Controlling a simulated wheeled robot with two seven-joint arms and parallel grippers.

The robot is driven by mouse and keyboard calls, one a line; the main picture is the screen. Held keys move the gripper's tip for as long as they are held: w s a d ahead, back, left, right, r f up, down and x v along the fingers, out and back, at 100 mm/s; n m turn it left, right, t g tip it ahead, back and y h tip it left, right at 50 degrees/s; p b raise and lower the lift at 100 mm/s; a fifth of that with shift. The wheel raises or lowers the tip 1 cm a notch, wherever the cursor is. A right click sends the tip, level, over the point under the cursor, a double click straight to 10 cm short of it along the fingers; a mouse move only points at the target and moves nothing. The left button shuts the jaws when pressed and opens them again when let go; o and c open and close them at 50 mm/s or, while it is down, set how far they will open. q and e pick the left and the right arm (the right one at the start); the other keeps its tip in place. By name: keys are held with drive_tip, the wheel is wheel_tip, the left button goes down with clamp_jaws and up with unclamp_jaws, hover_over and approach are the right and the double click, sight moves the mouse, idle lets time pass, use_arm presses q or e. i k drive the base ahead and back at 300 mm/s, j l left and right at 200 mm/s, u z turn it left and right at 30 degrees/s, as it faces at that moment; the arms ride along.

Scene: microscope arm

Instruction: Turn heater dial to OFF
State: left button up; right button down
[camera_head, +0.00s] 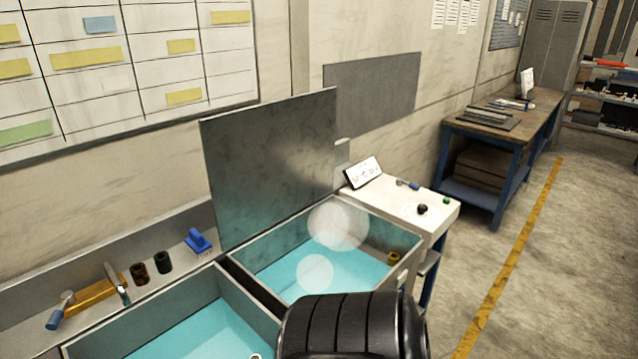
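I cannot clearly make out a heater dial in the head view. A small dark round piece (422,209) sits on the white worktop (445,213) right of the basins; it is too small to tell if it is a dial. No OFF mark can be read. Neither of my grippers shows. A black ribbed rounded shape at the bottom centre covers part of the near basin edge; I cannot tell what it is.
A tilted white sign (363,173) stands on the worktop. Open floor (560,270) lies right.

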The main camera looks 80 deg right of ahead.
sight(423, 209)
drive_tip(key=z, duration=0.85)
drive_tip(key=k+j+z, duration=0.1)
drive_tip(key=z, duration=1.25)
drive_tip(key=k+z, duration=0.1)
drive_tip(key=z, duration=0.75)
drive_tip(key=i+l, duration=0.5)
drive_tip(key=l+u, duration=0.05)
drive_tip(key=l, duration=0.05)
